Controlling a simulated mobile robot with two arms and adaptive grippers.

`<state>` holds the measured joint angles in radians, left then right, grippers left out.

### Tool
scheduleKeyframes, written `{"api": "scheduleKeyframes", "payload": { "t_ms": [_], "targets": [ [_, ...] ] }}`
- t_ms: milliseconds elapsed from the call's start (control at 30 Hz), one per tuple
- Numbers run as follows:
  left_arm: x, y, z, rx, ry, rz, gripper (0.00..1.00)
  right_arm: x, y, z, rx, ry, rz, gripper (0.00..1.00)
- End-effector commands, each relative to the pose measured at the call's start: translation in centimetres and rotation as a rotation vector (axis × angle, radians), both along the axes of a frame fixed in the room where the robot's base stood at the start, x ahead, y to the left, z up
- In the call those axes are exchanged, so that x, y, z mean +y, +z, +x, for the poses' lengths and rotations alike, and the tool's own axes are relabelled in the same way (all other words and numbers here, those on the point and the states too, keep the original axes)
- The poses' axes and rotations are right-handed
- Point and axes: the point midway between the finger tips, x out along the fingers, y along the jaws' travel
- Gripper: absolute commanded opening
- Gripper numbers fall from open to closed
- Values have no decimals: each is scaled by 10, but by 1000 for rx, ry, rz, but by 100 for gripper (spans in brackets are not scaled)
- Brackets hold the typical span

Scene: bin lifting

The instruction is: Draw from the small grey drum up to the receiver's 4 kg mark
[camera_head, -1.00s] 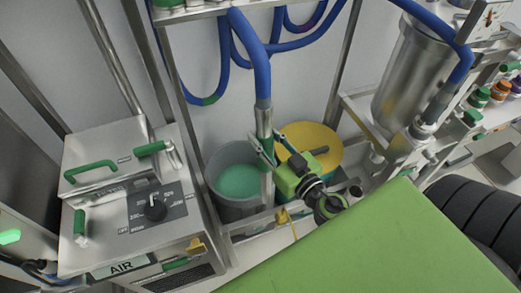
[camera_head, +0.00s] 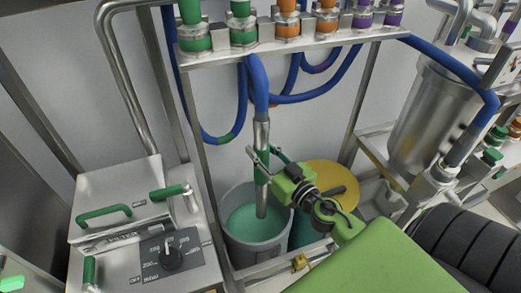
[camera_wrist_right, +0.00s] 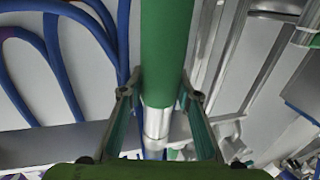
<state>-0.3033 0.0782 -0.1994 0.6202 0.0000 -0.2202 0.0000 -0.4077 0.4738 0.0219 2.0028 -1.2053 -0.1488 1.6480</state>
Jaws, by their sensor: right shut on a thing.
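The small grey drum (camera_head: 240,248) stands open in the lower middle of the head view, with green contents (camera_head: 250,222) inside. My right gripper (camera_head: 262,162) is shut on the green grip of a metal suction lance (camera_head: 261,195) on a blue hose. The lance hangs about upright, its lower end at the drum's mouth; I cannot tell how deep it reaches. The right wrist view shows the green grip (camera_wrist_right: 166,50) between the two fingers (camera_wrist_right: 160,105). The steel receiver (camera_head: 425,115) stands at the right; no 4 kg mark is readable. My left gripper is out of view.
A yellow-lidded drum (camera_head: 328,180) stands right of the grey drum. A steel console with a dial (camera_head: 170,257) and green handles is at the left. A rack shelf (camera_head: 300,45) with coloured couplings and looped blue hoses (camera_head: 225,135) spans behind.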

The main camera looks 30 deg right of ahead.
Motion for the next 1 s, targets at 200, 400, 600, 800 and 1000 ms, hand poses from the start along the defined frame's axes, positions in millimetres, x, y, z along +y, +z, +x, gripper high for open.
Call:
{"api": "scheduleKeyframes", "payload": {
  "t_ms": [200, 400, 600, 800, 1000],
  "targets": [
    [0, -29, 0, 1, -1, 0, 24, 0, -30, 0, -2, -1, -1, 1],
    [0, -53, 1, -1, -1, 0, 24, 0, -52, 0, -3, -1, 0, 1],
    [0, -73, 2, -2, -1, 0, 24, 0, -72, 0, -3, -1, 0, 1],
    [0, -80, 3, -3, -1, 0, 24, 0, -80, 1, -4, 0, -1, 1],
    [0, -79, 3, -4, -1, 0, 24, 0, -79, 1, -4, 0, -1, 1]
  ]
}}
